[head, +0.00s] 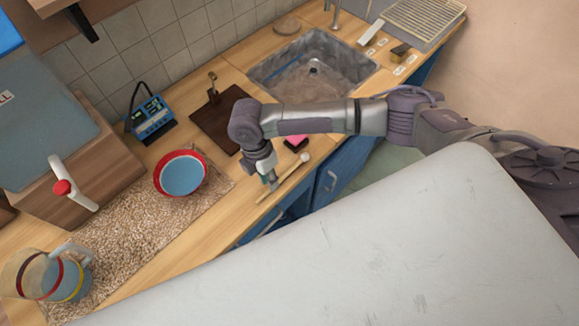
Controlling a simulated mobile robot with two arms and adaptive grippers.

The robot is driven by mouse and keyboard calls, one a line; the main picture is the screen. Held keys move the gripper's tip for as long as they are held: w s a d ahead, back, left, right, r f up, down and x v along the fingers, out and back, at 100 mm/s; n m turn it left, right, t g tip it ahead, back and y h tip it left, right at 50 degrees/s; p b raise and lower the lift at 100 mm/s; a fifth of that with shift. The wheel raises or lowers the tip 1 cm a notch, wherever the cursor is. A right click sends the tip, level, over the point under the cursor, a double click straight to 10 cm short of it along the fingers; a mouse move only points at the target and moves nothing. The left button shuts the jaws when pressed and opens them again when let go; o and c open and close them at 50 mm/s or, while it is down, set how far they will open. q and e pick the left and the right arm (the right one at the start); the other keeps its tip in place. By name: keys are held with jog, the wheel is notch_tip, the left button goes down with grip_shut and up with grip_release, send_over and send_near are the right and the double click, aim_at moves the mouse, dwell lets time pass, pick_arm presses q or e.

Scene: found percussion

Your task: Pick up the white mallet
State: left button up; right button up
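The white mallet (286,176) appears to be a pale stick with a small rounded pale head, lying slanted near the front edge of the wooden counter, in front of the cutting board. My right gripper (270,183) points down at the stick's lower-left part. The fingertips are small and dark here, so I cannot tell whether they touch the stick or stand open around it. My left gripper is not in view.
A red-rimmed blue bowl (181,174) stands on a speckled mat (130,233) left of the gripper. A pink block (297,143) lies close behind the mallet. A dark board (213,122), blue device (150,118) and sink (312,68) are farther back. Blue cabinets (343,163) are below.

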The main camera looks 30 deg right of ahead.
jog(key=shift+s+f, duration=0.25)
jog(key=shift+f, duration=0.8)
grip_shut()
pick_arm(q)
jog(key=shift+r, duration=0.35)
